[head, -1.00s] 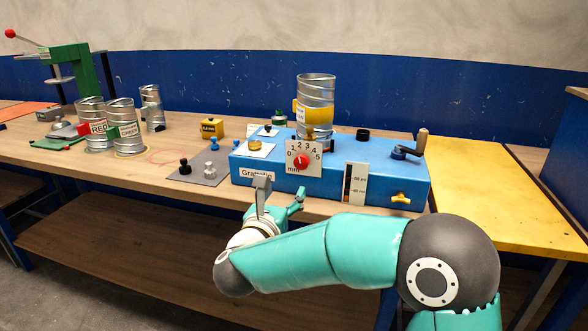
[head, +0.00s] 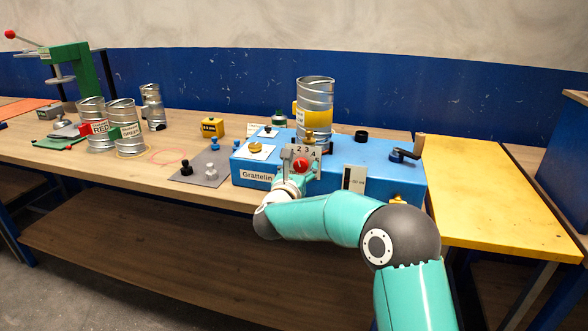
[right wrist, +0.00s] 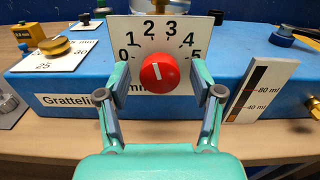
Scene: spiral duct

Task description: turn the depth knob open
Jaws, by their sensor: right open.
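The red depth knob (right wrist: 158,72) sits on a white dial plate (right wrist: 183,25) marked 0 to 5 mm, on the front of the blue box (right wrist: 60,80). Its white mark points nearly up, a little left, near the 2. My right gripper (right wrist: 159,85) is open, with one finger on each side of the knob; a gap shows on both sides, and I cannot tell any contact. In the head view the knob (head: 301,166) shows between the fingers of my right gripper (head: 301,163). My left gripper is not in view.
A metal duct can (head: 316,95) with a yellow band stands on the box. Cans labelled RED and GREEN (head: 125,130) stand at left. The yellow tabletop (head: 490,200) is clear.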

